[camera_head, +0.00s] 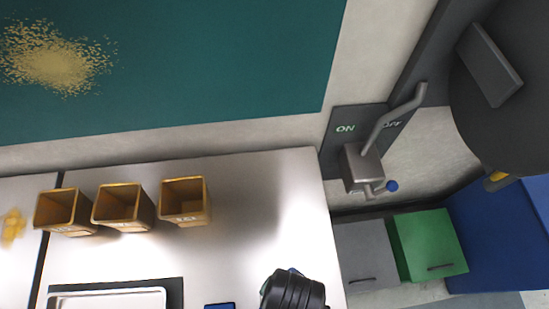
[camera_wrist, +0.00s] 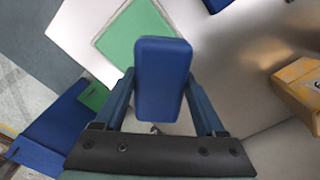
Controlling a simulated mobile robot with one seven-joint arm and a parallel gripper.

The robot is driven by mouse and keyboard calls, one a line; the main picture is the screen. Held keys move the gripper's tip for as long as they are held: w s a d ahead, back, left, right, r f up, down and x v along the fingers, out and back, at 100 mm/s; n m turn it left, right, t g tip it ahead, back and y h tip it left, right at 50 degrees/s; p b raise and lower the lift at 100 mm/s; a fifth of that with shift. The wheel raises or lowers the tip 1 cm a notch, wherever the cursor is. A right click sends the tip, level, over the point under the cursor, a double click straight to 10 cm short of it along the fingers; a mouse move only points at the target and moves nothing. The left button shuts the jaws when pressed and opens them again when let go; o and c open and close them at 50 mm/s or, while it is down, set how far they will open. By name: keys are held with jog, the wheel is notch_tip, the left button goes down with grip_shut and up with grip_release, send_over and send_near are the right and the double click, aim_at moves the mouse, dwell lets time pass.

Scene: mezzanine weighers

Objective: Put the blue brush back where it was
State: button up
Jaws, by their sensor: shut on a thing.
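The blue brush (camera_wrist: 163,75) shows in the wrist view as a rounded blue block between the two fingers of my gripper (camera_wrist: 160,92). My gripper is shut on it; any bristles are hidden. Beyond the brush, a green square (camera_wrist: 122,38) lies on the metal worktop, partly covered by the brush in this view. I cannot tell how high the brush is above it. In the head view the dark end of my arm (camera_head: 293,290) is at the bottom edge, over the worktop's right side, and hides most of the brush.
Three tan bins (camera_head: 122,206) stand on the worktop (camera_head: 260,200). A white tray (camera_head: 108,299) and a blue item (camera_head: 220,306) are at the bottom edge. An ON/OFF lever (camera_head: 395,118) is at the right, above grey and green boxes (camera_head: 428,243). The worktop's middle is clear.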

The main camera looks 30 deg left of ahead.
jog(key=w+a+p, duration=0.1)
jog(key=w+a, duration=0.2)
jog(key=w, duration=0.2)
jog(key=w+a+f+p, duration=0.1)
jog(key=w+a+p, duration=0.1)
jog(key=w, duration=0.3)
jog(key=w+a+f+p, duration=0.1)
jog(key=w+a, duration=0.4)
jog(key=shift+f, duration=0.25)
notch_tip(320, 180, down, 4)
jog(key=shift+s+r+p, duration=0.1)
jog(key=shift+p, duration=0.5)
jog(key=shift+a, duration=0.1)
jog(key=shift+w+f, duration=0.2)
jog(key=shift+f, duration=0.15)
jog(key=shift+f, duration=0.1)
jog(key=o, duration=1.3)
jog(key=shift+r, duration=3.9)
